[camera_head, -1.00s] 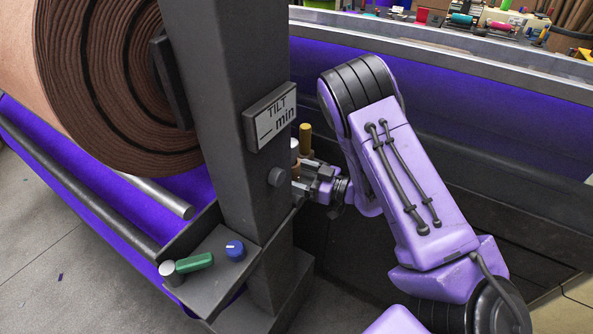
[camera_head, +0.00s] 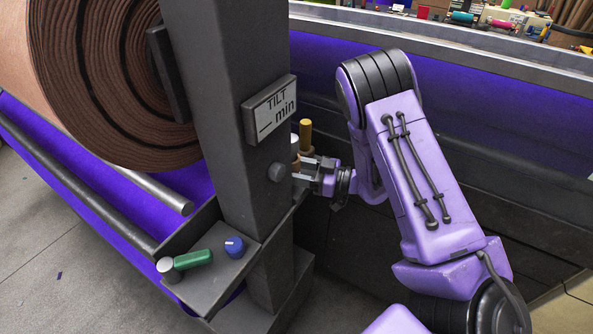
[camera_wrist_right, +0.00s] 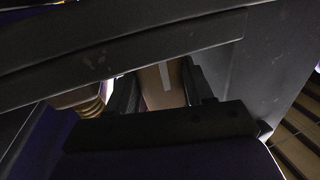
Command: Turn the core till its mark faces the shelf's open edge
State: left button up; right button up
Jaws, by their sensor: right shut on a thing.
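The core (camera_wrist_right: 155,88) is a tan, smooth cylinder between my right gripper's fingers in the right wrist view. A pale stripe, its mark, shows on the side towards the camera (camera_wrist_right: 165,77). In the head view the post hides most of the core, leaving a tan sliver beside my right gripper (camera_head: 303,176). The right gripper (camera_wrist_right: 163,92) is shut on the core. The shelf's edge (camera_head: 297,206) shows only partly behind the post, so I cannot tell which way its open edge lies from the mark. My left gripper is out of view.
A dark post (camera_head: 222,120) with a TILT sign (camera_head: 270,109) stands just left of the gripper. A yellow-topped piece (camera_head: 305,133) stands close behind it. A big brown felt roll (camera_head: 100,80) is at left.

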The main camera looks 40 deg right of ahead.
jog(key=o, duration=1)
jog(key=shift+o, duration=0.2)
jog(key=b+v, duration=0.2)
jog(key=v, duration=0.8)
jog(key=shift+s+b, duration=0.25)
jog(key=shift+b, duration=0.1)
jog(key=shift+s+d, duration=0.1)
jog(key=shift+d, duration=0.05)
